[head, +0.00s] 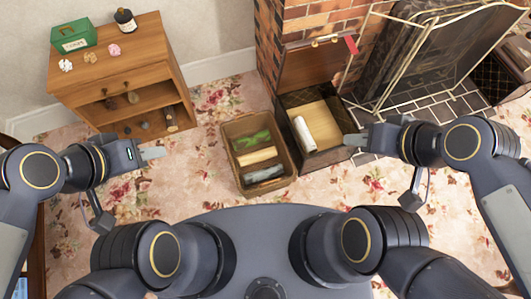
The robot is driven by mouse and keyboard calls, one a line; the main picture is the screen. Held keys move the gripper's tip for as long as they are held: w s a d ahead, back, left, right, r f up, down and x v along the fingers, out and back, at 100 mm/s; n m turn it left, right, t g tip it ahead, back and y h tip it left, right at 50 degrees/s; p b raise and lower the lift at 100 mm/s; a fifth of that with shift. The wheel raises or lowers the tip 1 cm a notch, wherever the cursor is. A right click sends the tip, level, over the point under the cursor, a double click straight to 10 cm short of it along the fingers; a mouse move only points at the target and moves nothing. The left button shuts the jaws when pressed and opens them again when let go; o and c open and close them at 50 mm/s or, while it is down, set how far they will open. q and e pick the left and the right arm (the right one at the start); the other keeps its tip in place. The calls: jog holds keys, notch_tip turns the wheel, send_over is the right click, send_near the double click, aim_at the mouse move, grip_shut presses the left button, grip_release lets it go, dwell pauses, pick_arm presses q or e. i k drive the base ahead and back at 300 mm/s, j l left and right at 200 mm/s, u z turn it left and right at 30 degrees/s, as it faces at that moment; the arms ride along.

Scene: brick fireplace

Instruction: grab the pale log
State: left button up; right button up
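A pale tan log (257,156) lies across the middle of a brown wicker basket (228,150) on the floor. A green item (251,140) lies above it and a grey log (265,173) below it in the basket. A whitish cylinder (304,133) lies in an open dark box (331,156) to the right. My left gripper (153,152) is left of the basket, apart from it. My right gripper (354,139) is by the right side of the box in the picture. Neither appears to hold anything; their finger gaps are not clear.
A wooden cabinet (155,65) at the upper left carries a green box (74,37), a dark bottle (125,20) and crumpled papers (90,58). A brass-framed fire screen (405,60) stands before the brick fireplace (272,40). Flowered carpet (205,170) is clear left of the basket.

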aim_at(266, 154)
jog(key=j, duration=0.6)
jog(key=i+j, duration=0.15)
jog(key=j, duration=0.5)
jog(key=i+j, duration=0.5)
jog(key=i+z, duration=0.05)
jog(key=i, duration=0.05)
